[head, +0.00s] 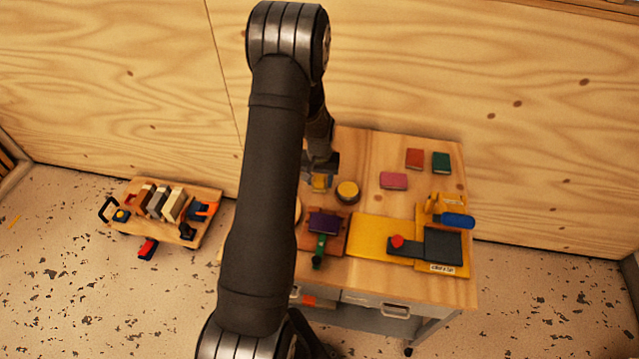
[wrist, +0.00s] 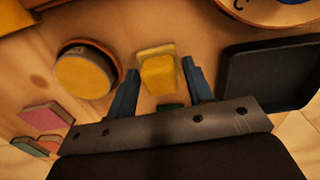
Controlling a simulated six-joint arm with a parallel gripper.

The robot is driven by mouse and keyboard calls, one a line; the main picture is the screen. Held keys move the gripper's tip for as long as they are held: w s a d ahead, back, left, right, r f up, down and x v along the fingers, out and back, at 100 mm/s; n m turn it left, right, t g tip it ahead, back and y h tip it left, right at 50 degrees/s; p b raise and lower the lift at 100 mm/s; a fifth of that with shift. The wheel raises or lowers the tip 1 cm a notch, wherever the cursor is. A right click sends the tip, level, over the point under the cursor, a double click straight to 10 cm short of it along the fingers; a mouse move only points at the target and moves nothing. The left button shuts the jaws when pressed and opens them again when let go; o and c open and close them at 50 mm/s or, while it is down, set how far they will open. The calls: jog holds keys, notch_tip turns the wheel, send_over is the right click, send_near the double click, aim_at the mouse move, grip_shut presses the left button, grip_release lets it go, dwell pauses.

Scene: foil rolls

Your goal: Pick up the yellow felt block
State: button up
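The yellow felt block (wrist: 158,76) shows in the wrist view between my two blue fingers, with a small gap on each side. It has a paler yellow strip along its far edge. My gripper (wrist: 160,67) is open and empty. In the head view the block (head: 320,183) is just below my gripper (head: 321,168), partly hidden by it, near the table's back left. I cannot tell how far down the fingers reach beside the block.
A round yellow-topped pad (head: 348,191) stands close to the right. Pink (head: 394,180), red (head: 414,158) and green (head: 440,162) blocks lie further right. A purple block (head: 323,222) is in front. A black tray (wrist: 270,75) is near one finger in the wrist view.

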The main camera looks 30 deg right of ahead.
aim_at(323, 180)
jog(key=c, duration=0.8)
jog(key=shift+o, duration=0.2)
jog(key=shift+r, duration=0.1)
jog(key=shift+r, duration=0.5)
jog(key=r, duration=0.1)
jog(key=s+r, duration=0.1)
jog(key=r, duration=0.1)
jog(key=shift+d+r, duration=0.2)
jog(key=shift+r, duration=0.1)
jog(key=s+d+r, duration=0.2)
jog(key=s+r, duration=0.4)
jog(key=s, duration=0.4)
jog(key=shift+d, duration=0.4)
jog(key=shift+s+r, duration=0.1)
